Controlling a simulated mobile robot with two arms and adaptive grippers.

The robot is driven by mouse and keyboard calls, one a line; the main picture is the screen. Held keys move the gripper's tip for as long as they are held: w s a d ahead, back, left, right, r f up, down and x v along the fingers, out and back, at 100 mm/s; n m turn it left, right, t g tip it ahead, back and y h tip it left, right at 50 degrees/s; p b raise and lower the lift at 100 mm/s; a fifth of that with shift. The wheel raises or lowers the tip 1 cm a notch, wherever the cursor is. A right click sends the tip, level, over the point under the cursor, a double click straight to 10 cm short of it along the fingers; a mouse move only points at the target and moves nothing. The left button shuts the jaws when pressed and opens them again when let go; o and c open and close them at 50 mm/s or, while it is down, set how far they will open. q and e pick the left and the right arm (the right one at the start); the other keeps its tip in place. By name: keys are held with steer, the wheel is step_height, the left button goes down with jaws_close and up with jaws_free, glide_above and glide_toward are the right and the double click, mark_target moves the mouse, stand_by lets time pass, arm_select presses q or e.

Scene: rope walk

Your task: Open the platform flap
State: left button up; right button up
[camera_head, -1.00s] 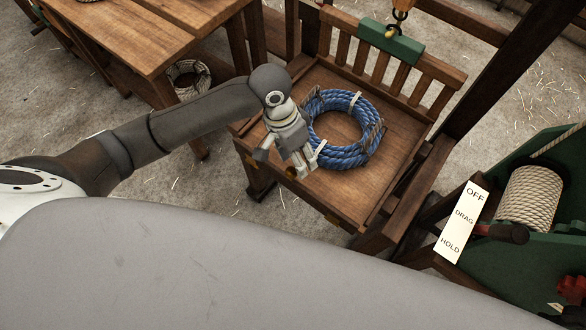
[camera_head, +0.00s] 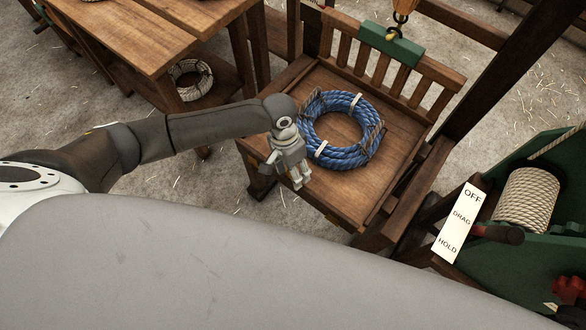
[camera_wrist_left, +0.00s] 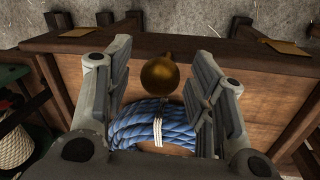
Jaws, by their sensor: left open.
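The wooden platform (camera_head: 345,192) carries a coil of blue rope (camera_head: 340,157) bound with white ties. Its slatted side, with a green block on top, stands at the back. My left gripper (camera_head: 301,182) is over the platform's near left part, beside the coil. In the left wrist view my left gripper (camera_wrist_left: 165,92) is open, with a round brass knob (camera_wrist_left: 160,75) between its fingers; contact cannot be told. The knob is by the platform's front edge board (camera_wrist_left: 95,40). In the head view the gripper hides the knob. The flap's outline is unclear. My right gripper is not in view.
A wooden table (camera_head: 140,35) with a rope coil (camera_head: 190,80) beneath is at the back left. A hook hangs above the green block (camera_head: 392,43).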

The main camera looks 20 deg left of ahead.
arm_select(q)
steer(key=shift+f, duration=0.3)
jaws_close()
stand_by(0.3)
